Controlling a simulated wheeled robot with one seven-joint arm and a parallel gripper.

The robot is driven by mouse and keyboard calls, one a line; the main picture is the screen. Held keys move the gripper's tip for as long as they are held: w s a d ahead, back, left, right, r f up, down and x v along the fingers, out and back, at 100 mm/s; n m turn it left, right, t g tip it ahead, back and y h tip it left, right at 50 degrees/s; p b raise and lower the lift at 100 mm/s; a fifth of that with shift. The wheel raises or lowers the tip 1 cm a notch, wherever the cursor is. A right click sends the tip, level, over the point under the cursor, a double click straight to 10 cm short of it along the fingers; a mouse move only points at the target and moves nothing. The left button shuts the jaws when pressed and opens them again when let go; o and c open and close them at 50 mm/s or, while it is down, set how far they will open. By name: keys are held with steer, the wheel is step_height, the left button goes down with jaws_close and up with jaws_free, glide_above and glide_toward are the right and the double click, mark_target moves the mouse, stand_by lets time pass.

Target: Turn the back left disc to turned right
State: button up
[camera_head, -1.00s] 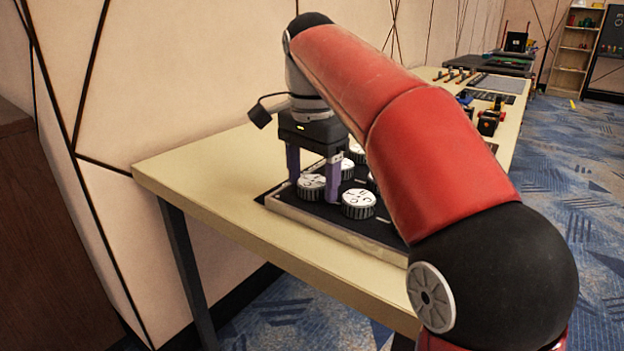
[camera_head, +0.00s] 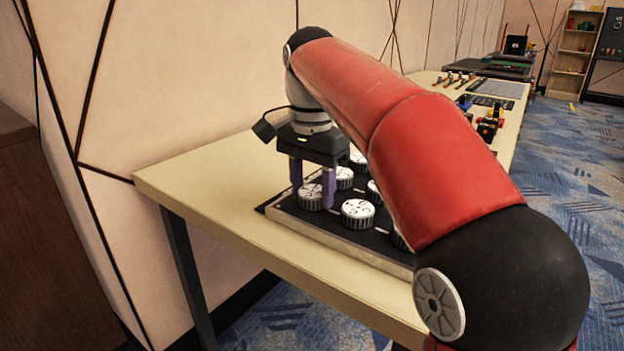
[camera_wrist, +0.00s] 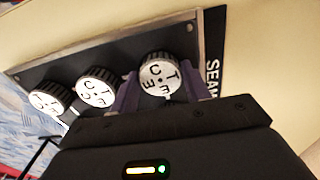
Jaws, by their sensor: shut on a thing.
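The panel (camera_head: 335,235) is a dark board with a pale edge, lying on the table. It carries several round discs with white faces, black markings and ribbed dark sides. My gripper (camera_head: 312,196) points down at the panel's left corner. Its two purple fingers close around the corner disc (camera_head: 309,199). In the wrist view my gripper (camera_wrist: 162,95) has one finger on each side of this disc (camera_wrist: 160,74), whose lettered face looks tilted. Another disc (camera_head: 357,213) stands just right of it. Two discs show left of it in the wrist view, the nearer one (camera_wrist: 96,88) apart from the finger.
The pale table (camera_head: 215,195) runs back along the wall. A disc (camera_head: 344,178) stands behind the fingers, and my arm hides part of the panel. White lettering (camera_wrist: 212,80) lies beside the held disc. Other devices (camera_head: 488,125) stand farther along the table. Its left end is bare.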

steer(key=n+p, duration=0.2)
steer(key=n, duration=0.1)
steer(key=n+p, duration=0.1)
steer(key=shift+r+p, duration=0.25)
steer(key=shift+p, duration=0.15)
steer(key=n+p, duration=0.3)
steer(key=n, duration=0.2)
steer(key=shift+d, duration=0.1)
steer(key=n+p, duration=0.1)
steer(key=n, duration=0.2)
steer(key=shift+f+p, duration=0.15)
steer(key=shift+p, duration=0.25)
steer(key=shift+n, duration=2)
steer(key=o, duration=1)
steer(key=shift+f, duration=0.1)
